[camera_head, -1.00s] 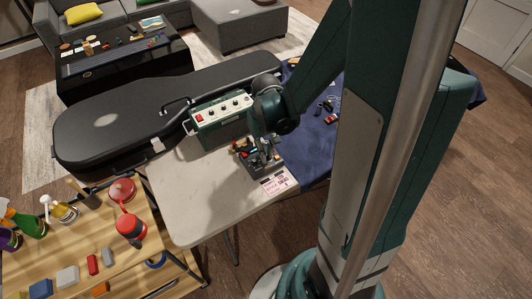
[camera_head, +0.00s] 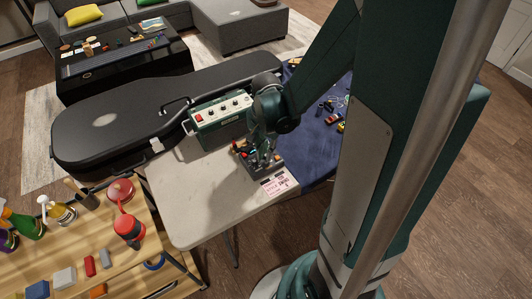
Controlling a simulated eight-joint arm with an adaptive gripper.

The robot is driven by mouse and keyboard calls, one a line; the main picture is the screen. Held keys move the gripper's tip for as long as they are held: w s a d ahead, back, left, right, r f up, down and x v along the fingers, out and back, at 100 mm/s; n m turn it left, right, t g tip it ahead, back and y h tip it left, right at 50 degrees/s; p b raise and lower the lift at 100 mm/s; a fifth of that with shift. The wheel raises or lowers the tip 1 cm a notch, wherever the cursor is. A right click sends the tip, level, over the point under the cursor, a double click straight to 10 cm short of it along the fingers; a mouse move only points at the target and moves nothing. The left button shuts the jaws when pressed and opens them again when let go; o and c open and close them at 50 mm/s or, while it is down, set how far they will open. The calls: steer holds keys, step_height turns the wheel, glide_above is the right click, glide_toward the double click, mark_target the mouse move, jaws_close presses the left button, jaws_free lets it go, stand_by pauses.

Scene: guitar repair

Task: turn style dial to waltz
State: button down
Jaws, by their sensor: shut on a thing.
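A dark box with small coloured controls (camera_head: 259,168) sits on the pale table near its right side. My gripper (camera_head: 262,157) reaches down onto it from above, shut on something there. The style dial cannot be made out, as the fingers and the small size hide it. The pink and white printed card (camera_head: 279,183) lies at the box's front edge. A green amplifier-like unit (camera_head: 216,113) with a cream top panel, a red switch and several knobs stands just behind, left of my wrist.
A black guitar case (camera_head: 110,125) lies behind the table. A blue cloth (camera_head: 310,150) with small tools covers the table's right part. The pale table (camera_head: 195,205) is clear at front left. A wooden bench (camera_head: 125,265) with bottles and blocks stands at lower left.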

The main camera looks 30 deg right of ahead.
steer(key=shift+m, duration=1.1)
steer(key=c, duration=2.5)
jaws_free()
steer(key=shift+o, duration=0.2)
steer(key=shift+r, duration=0.2)
step_height(320, 180, up, 12)
steer(key=shift+f, duration=0.2)
steer(key=shift+r, duration=0.1)
